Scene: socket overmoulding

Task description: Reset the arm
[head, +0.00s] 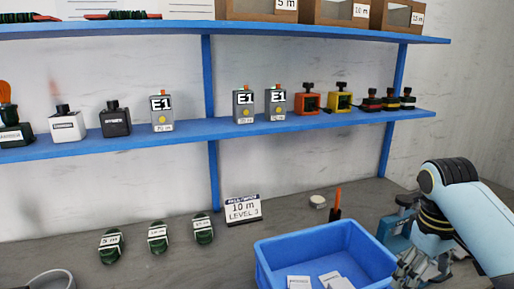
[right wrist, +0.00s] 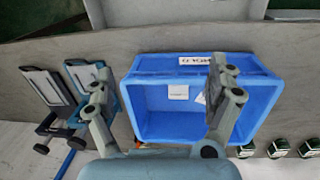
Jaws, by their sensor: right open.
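My right arm comes in from the right in the head view, and its gripper (head: 418,268) is beside the right end of the blue bin (head: 300,246). White labelled pieces (head: 328,280) lie in the bin. My left gripper is not in view.
Blue shelves (head: 215,130) hold E1 boxes (head: 162,112), sockets and bottles. Green coils (head: 158,238) and a "10 m LEVEL 3" sign (head: 243,210) stand on the grey counter. An orange-handled tool (head: 336,205) is behind the bin. Blue-framed items (right wrist: 84,76) stand beside it.

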